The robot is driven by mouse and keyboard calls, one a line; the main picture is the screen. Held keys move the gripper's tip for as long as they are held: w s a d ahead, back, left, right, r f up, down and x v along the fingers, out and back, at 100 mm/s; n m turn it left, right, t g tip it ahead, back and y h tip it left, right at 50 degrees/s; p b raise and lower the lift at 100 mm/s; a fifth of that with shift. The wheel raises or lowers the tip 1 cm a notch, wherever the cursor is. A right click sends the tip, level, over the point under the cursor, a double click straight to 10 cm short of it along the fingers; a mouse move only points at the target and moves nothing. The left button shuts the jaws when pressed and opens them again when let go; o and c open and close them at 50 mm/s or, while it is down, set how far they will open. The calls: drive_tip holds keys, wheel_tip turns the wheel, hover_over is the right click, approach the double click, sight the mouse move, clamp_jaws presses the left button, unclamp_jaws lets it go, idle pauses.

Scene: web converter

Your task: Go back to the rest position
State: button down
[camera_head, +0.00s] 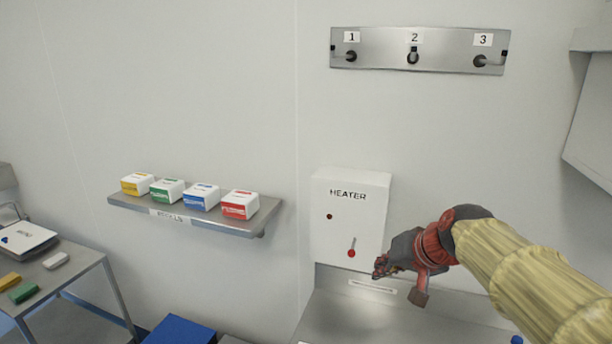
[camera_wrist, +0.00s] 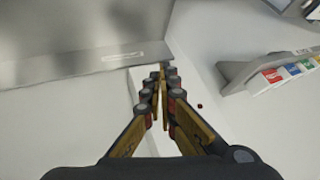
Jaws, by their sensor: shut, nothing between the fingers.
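My gripper (camera_head: 380,268) is in front of the lower right of the white heater box (camera_head: 350,190) on the wall. It is shut and empty. In the wrist view its fingers (camera_wrist: 160,72) meet in front of the white heater box, which they partly cover. The heater has a small lever with a red knob (camera_head: 351,253) and a dark red spot (camera_head: 329,216) above it. The gripper's tip is a little to the right of and below the knob; I cannot tell whether they touch. My arm reaches in from the right.
A steel counter (camera_head: 345,318) lies below the heater. A wall shelf (camera_head: 190,217) with several coloured boxes is to the left. A table (camera_head: 75,268) with small items stands far left, near a blue bin (camera_head: 180,331).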

drive_tip(key=s+f+n+g+h, duration=0.1)
drive_tip(key=s+f, duration=0.3)
drive_tip(key=s, duration=0.8)
drive_tip(key=s+a+f+n+g+h, duration=0.1)
drive_tip(key=s+f, duration=0.2)
drive_tip(key=s, duration=1)
drive_tip(key=shift+f+n, duration=0.35)
drive_tip(key=shift+n, duration=0.05)
drive_tip(key=shift+s, duration=0.1)
